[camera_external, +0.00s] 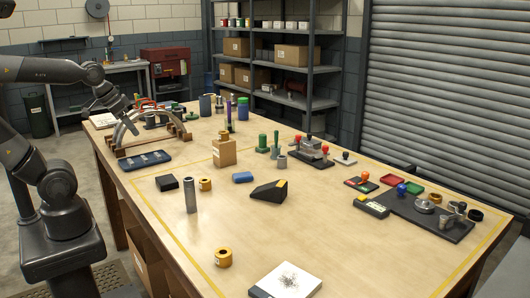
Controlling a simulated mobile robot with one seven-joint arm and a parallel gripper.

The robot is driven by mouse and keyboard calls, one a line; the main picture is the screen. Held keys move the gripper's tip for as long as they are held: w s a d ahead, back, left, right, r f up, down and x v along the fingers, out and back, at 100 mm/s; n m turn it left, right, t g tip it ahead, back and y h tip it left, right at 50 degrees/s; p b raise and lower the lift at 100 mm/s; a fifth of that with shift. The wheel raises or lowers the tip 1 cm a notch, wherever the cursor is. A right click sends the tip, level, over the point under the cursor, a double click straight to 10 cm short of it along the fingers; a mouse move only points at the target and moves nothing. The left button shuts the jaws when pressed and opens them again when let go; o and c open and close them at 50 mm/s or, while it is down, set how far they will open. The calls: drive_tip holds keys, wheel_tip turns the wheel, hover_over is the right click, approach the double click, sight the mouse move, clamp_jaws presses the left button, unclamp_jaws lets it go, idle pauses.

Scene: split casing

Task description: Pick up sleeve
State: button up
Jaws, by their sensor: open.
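No part is marked as the sleeve, and I cannot tell which one it is. Sleeve-like parts are a short brass ring (205,184) on the table, another brass ring (223,257) near the front edge, and one (223,137) on a small cardboard box (224,153). A tall grey cylinder (190,196) stands upright left of the middle ring. My gripper (133,127) is open, at the far left beside the arched grey casing half (141,118). It is small and partly lost against the casing; it holds nothing that I can see.
A blue tray (145,160), black block (167,183), blue block (243,177) and black wedge (269,191) lie around the middle. A dark board with parts (428,213) is at right, a white pad (286,281) in front. The front centre of the table (330,240) is clear.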

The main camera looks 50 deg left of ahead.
drive_tip(key=w+d+r+m+g+h, duration=0.1)
drive_tip(key=w+r, duration=0.1)
drive_tip(key=w, duration=0.5)
drive_tip(key=w+d+r+m+h, duration=0.1)
drive_tip(key=w+r+m, duration=0.15)
drive_tip(key=w, duration=0.45)
drive_tip(key=m+g+h, duration=0.2)
drive_tip(key=m, duration=0.5)
hover_over(285, 165)
drive_tip(key=s+a, duration=0.1)
drive_tip(key=a, duration=0.2)
wheel_tip(285, 165, down, 18)
drive_tip(key=shift+s+a+f, duration=0.1)
drive_tip(key=x, duration=0.5)
drive_tip(key=shift+a+f, duration=0.2)
drive_tip(key=c, duration=1.2)
drive_tip(key=shift+o, duration=0.2)
drive_tip(key=shift+r, duration=0.1)
